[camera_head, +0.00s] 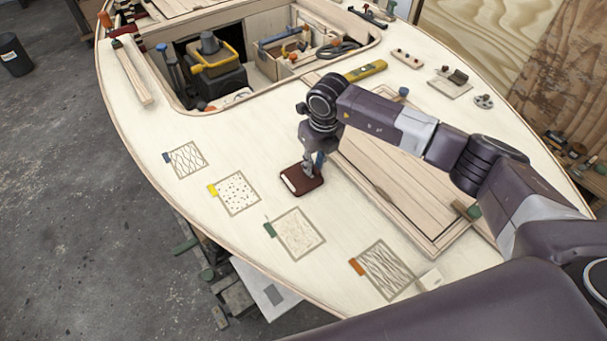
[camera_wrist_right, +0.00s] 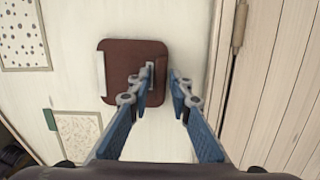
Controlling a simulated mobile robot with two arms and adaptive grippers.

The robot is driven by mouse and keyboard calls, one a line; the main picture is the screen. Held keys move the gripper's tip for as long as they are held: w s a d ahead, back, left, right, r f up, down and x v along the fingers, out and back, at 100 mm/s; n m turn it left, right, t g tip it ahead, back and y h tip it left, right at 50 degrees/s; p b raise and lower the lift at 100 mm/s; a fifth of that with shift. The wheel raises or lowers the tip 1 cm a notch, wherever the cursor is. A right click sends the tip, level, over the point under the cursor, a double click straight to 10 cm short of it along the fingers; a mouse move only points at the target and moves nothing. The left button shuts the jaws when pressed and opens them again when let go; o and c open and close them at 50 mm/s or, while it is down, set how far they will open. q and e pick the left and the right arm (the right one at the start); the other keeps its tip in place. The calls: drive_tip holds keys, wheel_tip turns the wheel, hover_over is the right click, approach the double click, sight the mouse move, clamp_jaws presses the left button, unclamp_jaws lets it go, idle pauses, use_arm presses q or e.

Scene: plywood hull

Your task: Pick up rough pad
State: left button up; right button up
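A dark brown-red pad (camera_head: 302,180) with a pale strip along one edge lies on the pale plywood deck. In the right wrist view the pad (camera_wrist_right: 122,62) sits left of centre, with its pale strip on its left side. My right gripper (camera_head: 315,170) is low over the pad's right side. In the wrist view its blue fingers (camera_wrist_right: 163,84) are apart, one tip over the pad near a small grey piece, the other just beyond the pad's right edge. Whether a tip touches the pad is unclear. My left gripper is in neither view.
Marked deck squares with coloured tabs, such as the dotted one (camera_head: 236,193) and the green-tabbed one (camera_head: 295,233), lie left and in front. A raised wooden hatch (camera_head: 400,185) is close on the right. A cockpit opening with tools (camera_head: 215,65) lies behind.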

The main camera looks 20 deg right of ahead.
clamp_jaws()
drive_tip(key=shift+r, duration=0.1)
